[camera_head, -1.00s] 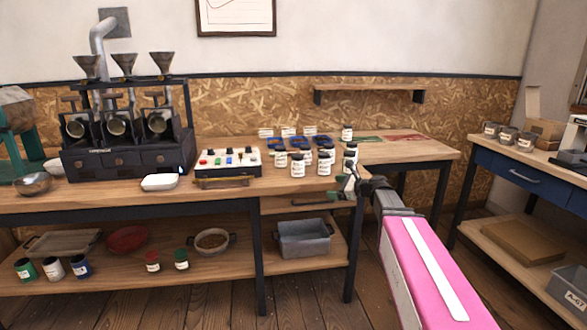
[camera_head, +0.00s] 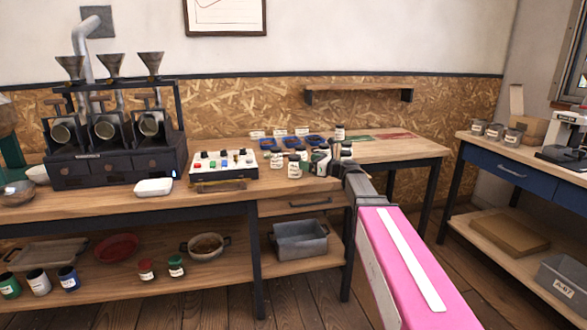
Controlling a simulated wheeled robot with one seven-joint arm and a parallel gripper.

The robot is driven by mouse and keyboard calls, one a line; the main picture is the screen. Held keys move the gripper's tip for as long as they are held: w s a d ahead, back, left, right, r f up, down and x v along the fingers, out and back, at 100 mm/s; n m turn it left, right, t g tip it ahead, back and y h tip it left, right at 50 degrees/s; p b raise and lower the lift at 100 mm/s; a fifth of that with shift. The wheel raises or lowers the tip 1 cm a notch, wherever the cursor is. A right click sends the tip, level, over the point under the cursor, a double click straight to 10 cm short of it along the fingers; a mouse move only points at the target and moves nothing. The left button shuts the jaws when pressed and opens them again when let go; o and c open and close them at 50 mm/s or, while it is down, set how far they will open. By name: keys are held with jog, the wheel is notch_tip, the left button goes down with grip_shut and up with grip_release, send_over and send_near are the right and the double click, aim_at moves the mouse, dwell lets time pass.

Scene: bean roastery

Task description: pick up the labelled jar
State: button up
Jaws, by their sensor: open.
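Several small dark-lidded jars with white labels stand in a group on the wooden workbench (camera_head: 395,152). Two of them, a front jar (camera_head: 294,169) and a left jar (camera_head: 277,160), stand to the left of my gripper (camera_head: 318,160). Another labelled jar (camera_head: 340,132) stands farther back, and one more (camera_head: 346,150) stands just right of the gripper. The label text is too small to read. My gripper is open at the cluster, low over the bench. My wrist partly hides the jars beside it, and I cannot tell whether a jar is between the fingers.
Blue trays (camera_head: 292,142) and white cards (camera_head: 279,132) lie behind the jars. A button panel (camera_head: 224,168) and a white dish (camera_head: 154,187) are to the left. Green and red mats (camera_head: 399,137) lie at the back right. A shelf (camera_head: 358,95) hangs on the wall.

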aim_at(295, 156)
jog(key=x, duration=0.7)
jog(key=shift+w+a, duration=0.2)
jog(key=shift+a, duration=0.05)
jog(key=shift+c, duration=0.3)
jog(key=c, duration=1.1)
